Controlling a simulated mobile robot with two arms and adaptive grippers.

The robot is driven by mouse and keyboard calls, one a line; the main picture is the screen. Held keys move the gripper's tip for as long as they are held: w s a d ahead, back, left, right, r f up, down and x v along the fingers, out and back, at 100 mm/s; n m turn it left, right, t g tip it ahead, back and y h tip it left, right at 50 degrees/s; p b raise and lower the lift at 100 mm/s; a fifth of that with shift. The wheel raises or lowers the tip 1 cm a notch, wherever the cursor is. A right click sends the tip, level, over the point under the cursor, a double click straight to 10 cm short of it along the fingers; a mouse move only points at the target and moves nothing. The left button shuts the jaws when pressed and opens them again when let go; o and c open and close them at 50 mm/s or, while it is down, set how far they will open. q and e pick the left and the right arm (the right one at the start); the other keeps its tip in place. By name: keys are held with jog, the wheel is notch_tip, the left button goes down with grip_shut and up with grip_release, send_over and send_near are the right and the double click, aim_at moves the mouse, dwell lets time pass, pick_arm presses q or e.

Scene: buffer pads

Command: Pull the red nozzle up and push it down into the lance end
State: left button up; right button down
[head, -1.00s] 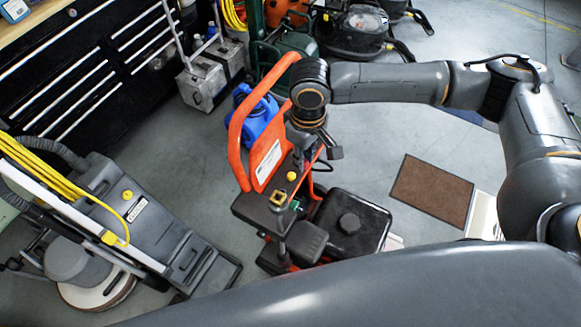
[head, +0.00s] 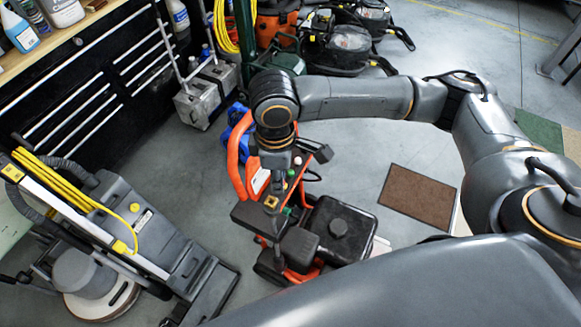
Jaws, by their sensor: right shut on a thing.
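The pressure washer (head: 342,228) with its orange frame and black engine stands on the floor in the middle. My right gripper (head: 273,183) points down over its dark top panel and is shut on the red nozzle, which the fingers hide. The lance end (head: 271,202), with a square brass-coloured top, stands upright just below the fingertips; I cannot tell whether the nozzle touches it. My left gripper is out of view.
A floor scrubber (head: 150,240) stands at left. A brown mat (head: 418,197) lies on open floor at right.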

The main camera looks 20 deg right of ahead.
aim_at(271, 203)
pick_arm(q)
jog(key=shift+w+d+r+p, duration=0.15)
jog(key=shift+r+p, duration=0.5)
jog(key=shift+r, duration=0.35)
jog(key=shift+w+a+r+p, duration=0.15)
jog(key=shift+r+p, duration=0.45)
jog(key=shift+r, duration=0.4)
pick_arm(e)
jog(key=shift+a+r+n, duration=0.45)
jog(key=shift+a+n, duration=0.15)
jog(key=shift+n, duration=0.55)
jog(key=shift+a+r+n, duration=0.45)
jog(key=shift+a+n, duration=0.1)
jog(key=shift+n, duration=0.6)
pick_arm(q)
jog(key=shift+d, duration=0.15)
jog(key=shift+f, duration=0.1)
pick_arm(e)
jog(key=shift+s, duration=0.1)
notch_tip(271, 203, down, 4)
jog(key=b, duration=0.3)
jog(key=shift+b, duration=0.4)
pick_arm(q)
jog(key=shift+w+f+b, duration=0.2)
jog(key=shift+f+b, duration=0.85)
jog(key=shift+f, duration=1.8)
pick_arm(e)
jog(key=shift+f, duration=0.9)
